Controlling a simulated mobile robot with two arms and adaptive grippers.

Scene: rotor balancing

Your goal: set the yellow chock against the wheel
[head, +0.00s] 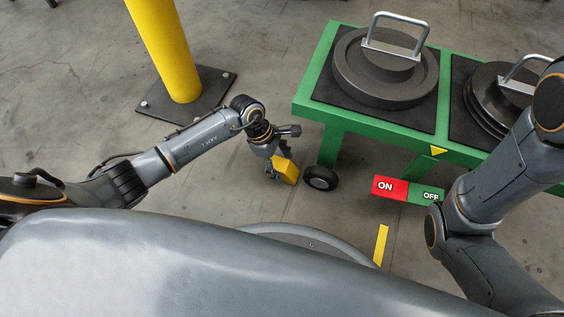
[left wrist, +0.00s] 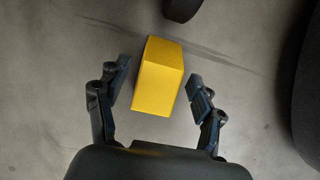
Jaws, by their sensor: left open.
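The yellow chock (head: 286,171) is on the floor just left of the wheel (head: 320,178) under the green cart; I cannot tell whether the two touch. In the left wrist view the chock (left wrist: 158,78) lies between the two fingers, with a gap on each side. My left gripper (head: 279,172) is open around the chock. It also shows in the left wrist view (left wrist: 158,92). A dark rounded shape stands at the right edge there. My right arm comes in at the right of the head view, but its gripper is not visible.
The green cart (head: 338,133) carries dark round rotors (head: 385,72) with metal handles. A red and green ON/OFF sign (head: 408,190) hangs at its front. A yellow post (head: 165,50) stands at the back left. A yellow stripe (head: 381,245) marks the floor.

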